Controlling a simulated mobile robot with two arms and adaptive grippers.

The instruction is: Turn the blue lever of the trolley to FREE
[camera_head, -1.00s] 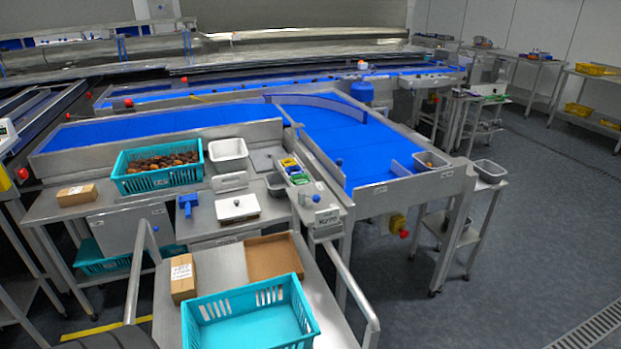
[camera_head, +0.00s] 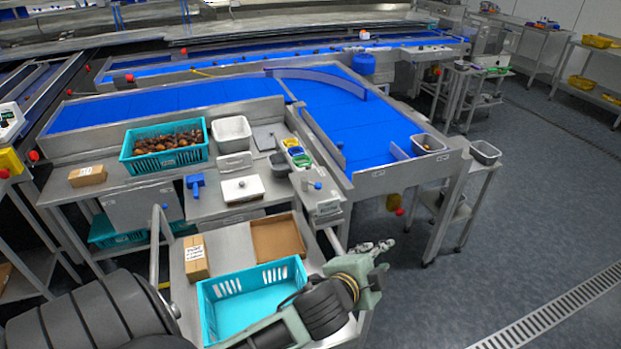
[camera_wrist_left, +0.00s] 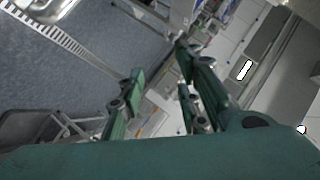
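The steel trolley (camera_head: 234,242) stands in front of the workbench, with bent rail handles at its left and right. A tiny blue spot (camera_head: 164,207) shows at the top of its left handle; I cannot tell whether it is the lever. No lever marking is readable. My left gripper (camera_head: 375,247) reaches past the trolley's right side, near the right handle, pointing away to the right. In the left wrist view the left gripper (camera_wrist_left: 160,72) has its fingers apart with nothing between them. My forearm hides the trolley's front right part. My right gripper is not in view.
On the trolley are a turquoise crate (camera_head: 225,290), an open cardboard tray (camera_head: 278,252) and a small carton (camera_head: 195,266). The bench behind holds a crate of dates (camera_head: 165,168) and a blue tool (camera_head: 195,184). The floor (camera_head: 500,215) to the right is clear.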

